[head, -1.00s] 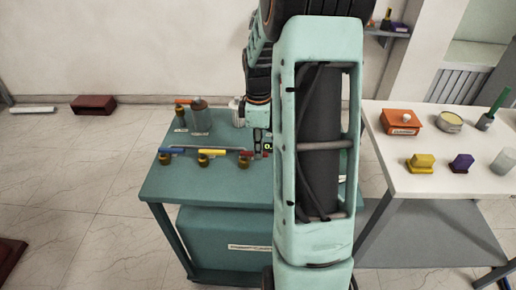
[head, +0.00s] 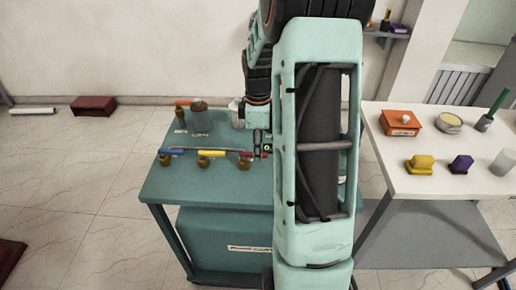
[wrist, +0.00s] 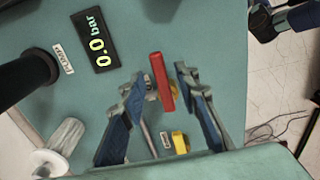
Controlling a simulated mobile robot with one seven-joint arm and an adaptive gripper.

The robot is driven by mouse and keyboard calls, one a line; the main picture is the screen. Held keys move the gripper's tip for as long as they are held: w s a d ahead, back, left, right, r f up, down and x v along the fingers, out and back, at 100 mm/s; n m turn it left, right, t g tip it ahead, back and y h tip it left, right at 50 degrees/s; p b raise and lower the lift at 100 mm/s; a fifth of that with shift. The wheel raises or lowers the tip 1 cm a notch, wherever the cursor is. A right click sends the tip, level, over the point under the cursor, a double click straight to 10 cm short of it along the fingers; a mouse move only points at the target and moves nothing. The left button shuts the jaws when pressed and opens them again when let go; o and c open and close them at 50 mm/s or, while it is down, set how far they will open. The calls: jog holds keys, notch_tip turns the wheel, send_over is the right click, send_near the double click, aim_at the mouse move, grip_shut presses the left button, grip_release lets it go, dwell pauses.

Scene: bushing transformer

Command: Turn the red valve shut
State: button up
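The red valve's handle (wrist: 162,82) shows as a narrow red bar in the wrist view, running up and down the picture. Its brass body (wrist: 150,90) is partly hidden beside it. My gripper (wrist: 159,76) is open, with one finger on each side of the red handle and visible gaps between. In the head view the red valve (head: 246,155) is at the right end of a row of valves on the green table, just left of my gripper (head: 262,148), which my arm partly hides.
A yellow-handled valve (head: 211,154) and a blue-handled valve (head: 171,153) stand left along the same pipe. A display (wrist: 94,42) reads 0.0 bar beside the red valve. A white table (head: 440,190) with several objects stands right.

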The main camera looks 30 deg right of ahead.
jog(key=shift+r, duration=0.1)
notch_tip(320, 180, up, 12)
dwell(0.4)
dwell(0.4)
